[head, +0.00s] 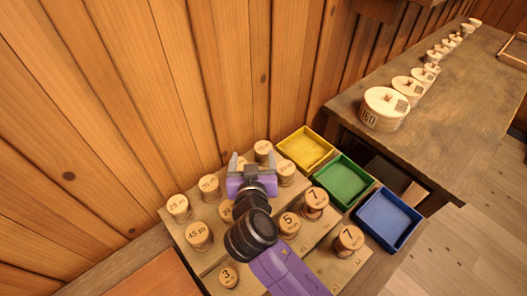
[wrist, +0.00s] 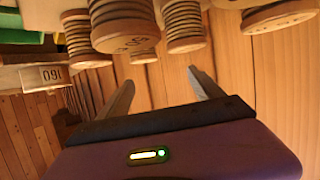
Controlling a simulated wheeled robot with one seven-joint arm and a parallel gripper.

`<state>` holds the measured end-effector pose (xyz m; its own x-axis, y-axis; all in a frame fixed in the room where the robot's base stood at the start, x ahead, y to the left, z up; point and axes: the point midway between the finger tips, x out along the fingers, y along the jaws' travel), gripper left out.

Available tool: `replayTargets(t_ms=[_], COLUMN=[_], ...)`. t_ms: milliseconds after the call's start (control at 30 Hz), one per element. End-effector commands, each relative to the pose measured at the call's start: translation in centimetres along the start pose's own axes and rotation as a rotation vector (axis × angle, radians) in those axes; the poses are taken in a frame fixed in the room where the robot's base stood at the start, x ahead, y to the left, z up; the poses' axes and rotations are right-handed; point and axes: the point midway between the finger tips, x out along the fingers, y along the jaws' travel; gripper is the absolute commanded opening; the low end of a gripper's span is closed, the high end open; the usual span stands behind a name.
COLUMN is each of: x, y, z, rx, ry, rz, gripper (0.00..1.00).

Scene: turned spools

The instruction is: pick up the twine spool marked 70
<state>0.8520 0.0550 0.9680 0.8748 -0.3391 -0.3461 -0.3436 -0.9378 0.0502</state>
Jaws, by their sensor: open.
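Several wooden twine spools stand on a stepped rack. No label clearly reads 70 in either view. Two spools show a 7, one at the right of the rack (head: 316,198) and one nearer the front (head: 349,238). The tops of the back spools (head: 263,148) and (head: 285,170) are too small to read. My gripper (head: 238,161) is open over the back of the rack, near the wall, left of those back spools. In the wrist view my fingers (wrist: 160,78) are apart with nothing clearly between them. Spools hang inverted in that view, one with an unclear marking (wrist: 125,38).
Yellow (head: 305,148), green (head: 343,180) and blue trays (head: 389,219) stand right of the rack. The plank wall (head: 130,110) rises close behind my gripper. Neighbouring spools stand close around my arm.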

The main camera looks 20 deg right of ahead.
Motion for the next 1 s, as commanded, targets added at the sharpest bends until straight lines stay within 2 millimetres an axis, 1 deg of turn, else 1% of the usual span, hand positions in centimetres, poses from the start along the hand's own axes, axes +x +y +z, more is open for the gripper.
replayTargets(t_ms=[33, 100, 167, 267, 567, 800, 900, 1000], x=[0.1, 0.0, 0.0, 0.5, 3.4, 6.7, 7.5, 7.7], y=[0.9, 1.8, 2.1, 2.2, 2.4, 2.7, 2.8, 2.8], z=[0.7, 1.1, 1.3, 1.4, 1.4, 1.6, 1.7, 1.8], rx=[0.017, 0.049, 0.072, 0.088, 0.088, 0.087, 0.088, 0.087], ry=[-0.017, -0.032, -0.041, -0.042, -0.042, -0.042, -0.042, -0.042], rz=[0.038, 0.073, 0.088, 0.090, 0.088, 0.087, 0.087, 0.086], gripper=[0.76, 0.76, 0.76, 0.76, 0.76, 0.76, 0.76, 0.76])
